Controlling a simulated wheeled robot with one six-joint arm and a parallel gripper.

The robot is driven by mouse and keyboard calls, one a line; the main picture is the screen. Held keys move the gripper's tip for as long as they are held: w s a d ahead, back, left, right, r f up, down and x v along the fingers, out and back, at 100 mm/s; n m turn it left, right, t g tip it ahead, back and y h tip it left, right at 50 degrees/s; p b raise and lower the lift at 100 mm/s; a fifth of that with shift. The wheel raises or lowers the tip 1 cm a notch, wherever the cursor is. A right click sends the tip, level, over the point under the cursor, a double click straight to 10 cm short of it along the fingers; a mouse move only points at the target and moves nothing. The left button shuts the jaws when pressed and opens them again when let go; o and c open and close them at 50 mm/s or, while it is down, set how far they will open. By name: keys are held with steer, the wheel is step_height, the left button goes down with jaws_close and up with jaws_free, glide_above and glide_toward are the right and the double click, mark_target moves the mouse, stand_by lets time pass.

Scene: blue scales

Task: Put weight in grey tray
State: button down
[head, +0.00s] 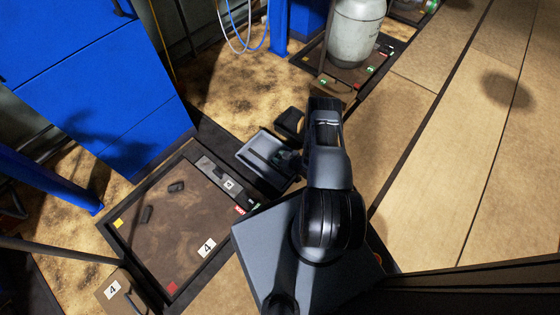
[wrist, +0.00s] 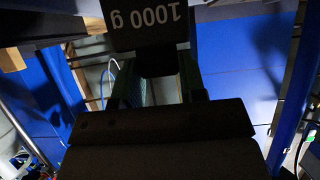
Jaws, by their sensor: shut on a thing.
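My gripper (wrist: 154,80) is shut on a dark block-shaped weight (wrist: 148,28) in the wrist view. The weight's face carries "1000 g" in white, upside down in the picture, and its top is cut off by the frame edge. The grey tray (head: 254,152) lies left of my arm in the head view, and my arm is close to its right end. My gripper and the held weight are not clear in the head view, so their height over the tray cannot be told.
A dark tray (head: 289,121) sits behind the grey one. A blue cabinet (head: 90,75) stands at left, a pale gas cylinder (head: 356,28) behind. Open floor lies at right.

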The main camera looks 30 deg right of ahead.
steer(key=shift+w+d+f+b, duration=0.1)
steer(key=shift+w+f+b, duration=0.15)
steer(key=shift+f+b, duration=0.15)
step_height(320, 180, down, 3)
steer(key=shift+d+b, duration=0.1)
steer(key=shift+b, duration=0.95)
steer(key=shift+r, duration=0.1)
steer(key=c, duration=0.7)
jaws_free()
steer(key=shift+f, duration=0.2)
steer(key=shift+r, duration=0.1)
